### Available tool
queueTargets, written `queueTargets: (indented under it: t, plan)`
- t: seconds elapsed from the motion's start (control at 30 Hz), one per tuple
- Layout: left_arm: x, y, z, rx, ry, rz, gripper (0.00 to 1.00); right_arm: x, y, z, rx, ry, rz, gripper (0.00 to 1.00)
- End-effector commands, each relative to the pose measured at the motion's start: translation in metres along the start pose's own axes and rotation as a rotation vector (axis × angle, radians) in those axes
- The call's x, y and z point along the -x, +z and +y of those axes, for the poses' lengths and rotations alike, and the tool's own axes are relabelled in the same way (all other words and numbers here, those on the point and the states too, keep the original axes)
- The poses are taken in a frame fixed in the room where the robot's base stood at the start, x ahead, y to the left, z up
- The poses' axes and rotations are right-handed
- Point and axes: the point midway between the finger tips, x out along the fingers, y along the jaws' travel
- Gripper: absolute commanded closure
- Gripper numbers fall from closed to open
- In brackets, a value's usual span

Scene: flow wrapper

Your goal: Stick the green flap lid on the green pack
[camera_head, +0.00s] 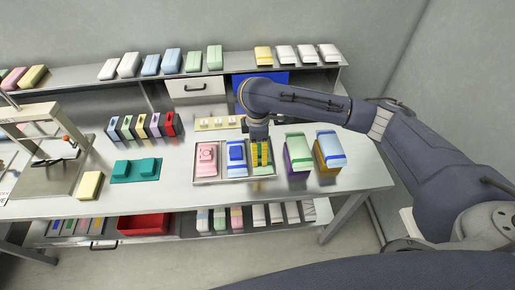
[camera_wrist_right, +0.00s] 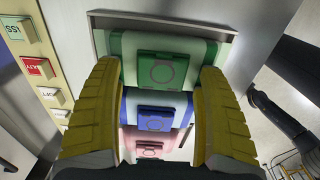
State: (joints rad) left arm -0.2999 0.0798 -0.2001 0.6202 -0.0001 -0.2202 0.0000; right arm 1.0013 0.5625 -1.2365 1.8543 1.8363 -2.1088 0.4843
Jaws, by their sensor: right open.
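The green pack (camera_wrist_right: 203,53) lies in the tray at the top of the right wrist view, with a dark green flap lid (camera_wrist_right: 165,68) lying on its top. The lid has a round ring mark. In the head view, a little green of the pack (camera_head: 264,171) shows below my right gripper (camera_head: 261,160), whose yellow fingers hide most of it. In the right wrist view, my right gripper (camera_wrist_right: 160,115) is open, with one finger at each side of the row of packs and nothing gripped between them. I cannot tell how far above the packs the fingertips are. My left gripper is not in view.
A blue-lidded pack (camera_head: 236,153) and a pink-lidded pack (camera_head: 207,157) share the metal tray (camera_head: 206,182), left of the green pack. Stacked boxes (camera_head: 298,152) stand close on the right. A button panel (camera_head: 218,123) is behind. Teal pieces (camera_head: 136,170) lie left.

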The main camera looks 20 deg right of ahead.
Motion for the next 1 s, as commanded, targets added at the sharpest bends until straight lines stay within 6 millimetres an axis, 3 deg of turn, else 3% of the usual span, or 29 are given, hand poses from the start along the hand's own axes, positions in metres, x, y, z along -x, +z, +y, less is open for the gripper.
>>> queueTargets:
  t: [0.37, 1.0]
  plan:
    - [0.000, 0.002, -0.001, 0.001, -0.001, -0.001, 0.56, 0.010, 0.000, 0.001, 0.001, 0.004, 0.001, 0.25]
    - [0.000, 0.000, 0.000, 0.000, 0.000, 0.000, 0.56, 0.097, 0.000, 0.001, 0.000, 0.004, 0.000, 0.25]
